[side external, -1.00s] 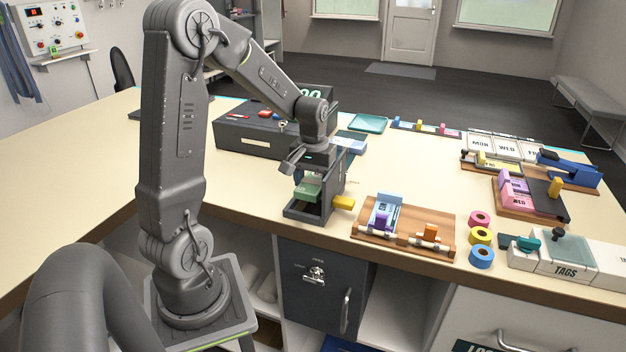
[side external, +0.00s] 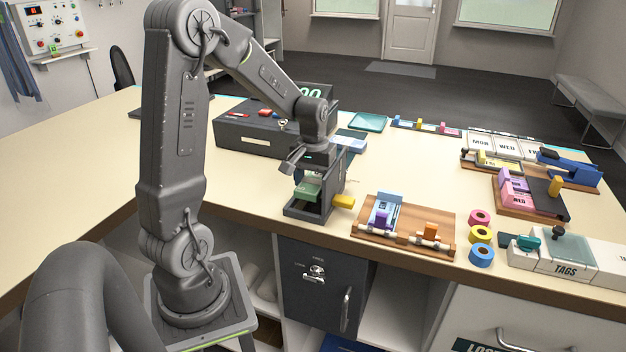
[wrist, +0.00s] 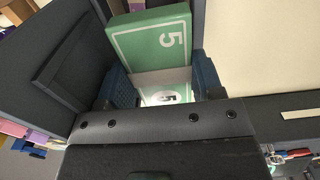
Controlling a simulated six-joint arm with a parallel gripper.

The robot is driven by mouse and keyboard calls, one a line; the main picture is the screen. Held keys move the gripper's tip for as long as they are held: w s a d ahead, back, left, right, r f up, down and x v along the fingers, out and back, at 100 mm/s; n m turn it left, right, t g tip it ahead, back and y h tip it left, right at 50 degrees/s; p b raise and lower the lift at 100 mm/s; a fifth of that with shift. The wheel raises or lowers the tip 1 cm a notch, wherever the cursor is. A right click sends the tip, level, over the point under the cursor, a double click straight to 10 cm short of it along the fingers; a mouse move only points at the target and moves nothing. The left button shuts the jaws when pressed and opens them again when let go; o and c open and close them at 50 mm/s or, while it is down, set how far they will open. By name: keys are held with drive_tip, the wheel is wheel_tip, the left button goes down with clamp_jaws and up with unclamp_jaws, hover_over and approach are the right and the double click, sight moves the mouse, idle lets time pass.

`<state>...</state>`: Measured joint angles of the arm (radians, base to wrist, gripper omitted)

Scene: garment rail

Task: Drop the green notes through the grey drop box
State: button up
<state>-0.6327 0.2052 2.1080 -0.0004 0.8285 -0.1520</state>
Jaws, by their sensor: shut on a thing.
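The grey drop box (side external: 322,207) stands at the front edge of the counter, with an open front and a yellow part (side external: 343,201) at its right side. The green notes (side external: 306,191) show inside its frame, in the upper part of the opening. In the wrist view, the green notes (wrist: 150,44) bear a white "5", and a paler face with another "5" lies between the blue finger pads. My gripper (wrist: 163,86) is shut on the notes, pointing down at the box. The side view partly hides the fingers behind my wrist and the box frame.
A wooden board (side external: 440,211) with purple and orange clips lies to the right of the box. Coloured tape rolls (side external: 481,236) are beyond it. A dark case (side external: 240,140) stands behind my arm. Bare counter (side external: 400,170) lies behind the board.

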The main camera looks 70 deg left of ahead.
drive_tip(key=shift+f, duration=0.1)
idle(0.3)
drive_tip(key=o, duration=1)
drive_tip(key=shift+w, duration=0.1)
drive_tip(key=shift+c, duration=0.3)
drive_tip(key=shift+r, duration=2.65)
drive_tip(key=shift+r, duration=0.35)
drive_tip(key=shift+o, duration=0.8)
drive_tip(key=shift+r, duration=0.5)
drive_tip(key=shift+o, duration=0.4)
drive_tip(key=shift+r, duration=1.55)
